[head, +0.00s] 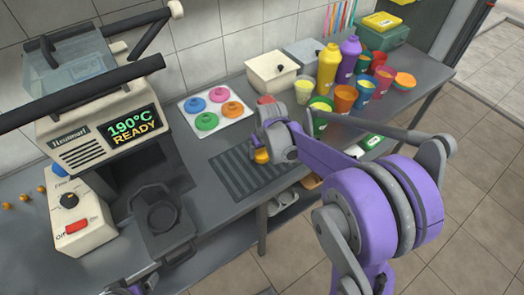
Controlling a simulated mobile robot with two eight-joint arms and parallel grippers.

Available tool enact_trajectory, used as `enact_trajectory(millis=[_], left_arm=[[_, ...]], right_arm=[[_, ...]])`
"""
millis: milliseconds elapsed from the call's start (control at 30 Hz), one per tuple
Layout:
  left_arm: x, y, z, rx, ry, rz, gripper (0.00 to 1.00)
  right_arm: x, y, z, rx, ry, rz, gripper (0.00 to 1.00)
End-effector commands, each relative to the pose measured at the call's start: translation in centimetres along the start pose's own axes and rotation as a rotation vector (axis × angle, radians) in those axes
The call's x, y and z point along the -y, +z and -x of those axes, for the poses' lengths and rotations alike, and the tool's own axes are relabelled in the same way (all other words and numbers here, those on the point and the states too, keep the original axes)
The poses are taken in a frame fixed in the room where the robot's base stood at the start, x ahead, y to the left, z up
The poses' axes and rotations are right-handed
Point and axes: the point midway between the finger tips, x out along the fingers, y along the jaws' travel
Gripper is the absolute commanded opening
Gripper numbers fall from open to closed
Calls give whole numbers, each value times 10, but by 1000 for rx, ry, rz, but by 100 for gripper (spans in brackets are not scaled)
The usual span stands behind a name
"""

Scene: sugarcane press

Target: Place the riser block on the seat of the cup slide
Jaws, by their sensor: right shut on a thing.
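The cup slide (164,236) is the dark part in front of the press at the left, with a round seat (162,216) on it; nothing shows on the seat. My right gripper (261,148) is over the dark ribbed mat, well to the right of the slide. It is shut on a small yellow-orange piece (261,156), which looks like the riser block; the gripper hides most of it. A purple part of my left arm shows at the bottom edge, left of centre; its jaws cannot be made out.
Cups and bottles crowd the back right.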

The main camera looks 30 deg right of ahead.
Motion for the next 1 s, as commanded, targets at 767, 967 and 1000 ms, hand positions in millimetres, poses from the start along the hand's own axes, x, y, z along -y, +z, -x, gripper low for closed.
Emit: enact_trajectory(millis=[767,967,1000], left_arm=[[0,0,-1,0,0,0,96],[0,-2,3,-1,0,0,96],[0,-3,4,-2,0,0,96]], right_arm=[[0,0,-1,0,0,0,100],[0,0,22,0,0,0,100],[0,0,31,0,0,0,100]])
